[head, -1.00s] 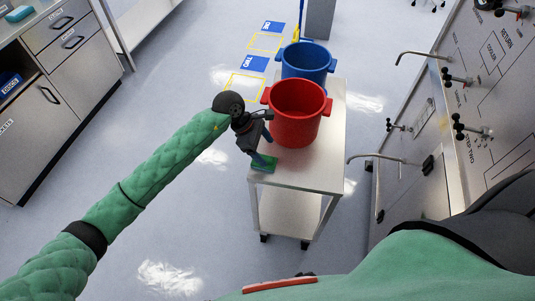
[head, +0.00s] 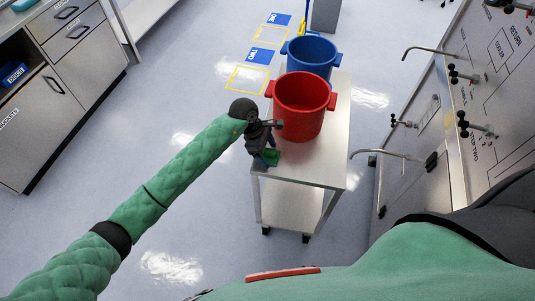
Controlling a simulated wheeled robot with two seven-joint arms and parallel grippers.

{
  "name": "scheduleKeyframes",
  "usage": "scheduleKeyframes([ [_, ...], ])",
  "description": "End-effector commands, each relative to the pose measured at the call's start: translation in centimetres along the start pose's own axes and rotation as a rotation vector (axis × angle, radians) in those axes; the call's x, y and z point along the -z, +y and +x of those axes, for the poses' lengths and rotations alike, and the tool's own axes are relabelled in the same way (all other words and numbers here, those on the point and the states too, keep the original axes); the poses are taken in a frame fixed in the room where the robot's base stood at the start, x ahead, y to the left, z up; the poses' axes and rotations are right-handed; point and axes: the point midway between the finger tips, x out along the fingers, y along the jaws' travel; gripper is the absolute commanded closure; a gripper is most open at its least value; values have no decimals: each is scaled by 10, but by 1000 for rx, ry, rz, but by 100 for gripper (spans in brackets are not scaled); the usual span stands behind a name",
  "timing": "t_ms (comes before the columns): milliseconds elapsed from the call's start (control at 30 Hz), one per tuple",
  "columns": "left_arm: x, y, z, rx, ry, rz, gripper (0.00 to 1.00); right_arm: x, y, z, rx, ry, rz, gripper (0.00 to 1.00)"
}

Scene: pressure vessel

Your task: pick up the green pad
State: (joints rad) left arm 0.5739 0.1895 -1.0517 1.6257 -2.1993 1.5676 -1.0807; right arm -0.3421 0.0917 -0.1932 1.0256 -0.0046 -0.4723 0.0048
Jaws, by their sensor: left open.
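The green pad (head: 271,157) is at the near left corner of the metal cart's top (head: 312,170). My left gripper (head: 267,154) is right at the pad, pointing down, with its blue-tipped fingers apart and partly covering it. I cannot tell whether the fingers touch the pad. My right gripper is not in view.
A red bucket (head: 301,108) stands on the cart just behind and to the right of my left gripper, very close to it. A blue bucket (head: 310,60) stands behind it. A panel with taps (head: 478,130) is at right. The floor left of the cart is clear.

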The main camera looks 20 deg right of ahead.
Motion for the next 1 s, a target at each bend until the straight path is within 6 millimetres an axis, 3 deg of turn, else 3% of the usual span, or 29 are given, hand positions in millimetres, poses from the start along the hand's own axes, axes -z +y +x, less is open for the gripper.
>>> scheduleKeyframes([
  [167, 0, 0, 0, -1, 0, 0, 25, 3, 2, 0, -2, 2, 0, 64],
  [433, 0, 0, 0, 0, 0, 0, 73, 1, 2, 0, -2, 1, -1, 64],
  [767, -1, 0, -4, -1, 0, 1, 73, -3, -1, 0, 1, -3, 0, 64],
  [1000, -14, 1, -36, -2, 1, 2, 73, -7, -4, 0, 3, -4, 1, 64],
])
